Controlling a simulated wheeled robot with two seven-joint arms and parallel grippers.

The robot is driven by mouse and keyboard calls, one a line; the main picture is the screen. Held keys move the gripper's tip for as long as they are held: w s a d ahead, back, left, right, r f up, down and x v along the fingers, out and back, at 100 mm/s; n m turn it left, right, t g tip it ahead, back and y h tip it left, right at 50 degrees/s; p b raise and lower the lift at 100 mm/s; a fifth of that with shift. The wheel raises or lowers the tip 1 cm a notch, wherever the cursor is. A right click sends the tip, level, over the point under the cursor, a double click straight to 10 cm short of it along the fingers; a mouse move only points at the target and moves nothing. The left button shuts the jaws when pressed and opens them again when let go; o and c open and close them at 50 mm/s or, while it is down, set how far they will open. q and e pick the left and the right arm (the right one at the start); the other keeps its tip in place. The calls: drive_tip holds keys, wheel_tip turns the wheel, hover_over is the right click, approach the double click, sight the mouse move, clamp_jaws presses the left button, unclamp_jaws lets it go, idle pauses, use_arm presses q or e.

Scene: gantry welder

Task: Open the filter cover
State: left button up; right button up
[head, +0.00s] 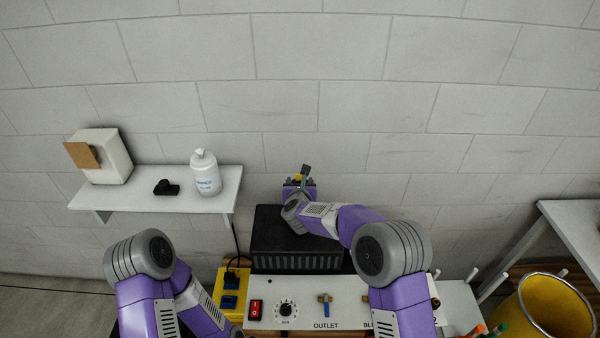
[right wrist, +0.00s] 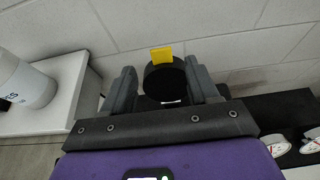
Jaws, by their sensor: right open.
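A black round piece with a yellow tab (right wrist: 165,78) shows in the right wrist view; it may be the filter cover, but I cannot tell for sure. My right gripper (right wrist: 162,90) is open, with one finger on each side of it; I cannot tell whether they touch it. In the head view my right gripper (head: 300,180) is by the wall above the back of a black box with a slotted front (head: 295,260). A bit of yellow shows at the gripper there, and the wrist hides most of the piece. My left arm is at lower left, its gripper out of view.
A wall shelf (head: 150,199) at left holds a white bottle (head: 206,174), a small black object (head: 166,187) and a pale box (head: 108,156). A control panel (head: 340,292) is in front. A yellow bin (head: 553,310) and a white table (head: 575,228) are at right.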

sight(300, 176)
drive_tip(key=p+x, duration=0.1)
drive_tip(key=x, duration=0.4)
drive_tip(key=shift+d+f, duration=0.1)
drive_tip(key=shift+w+f+p, duration=0.2)
drive_tip(key=shift+w+p, duration=0.3)
drive_tip(key=shift+w+f, duration=0.15)
clamp_jaws()
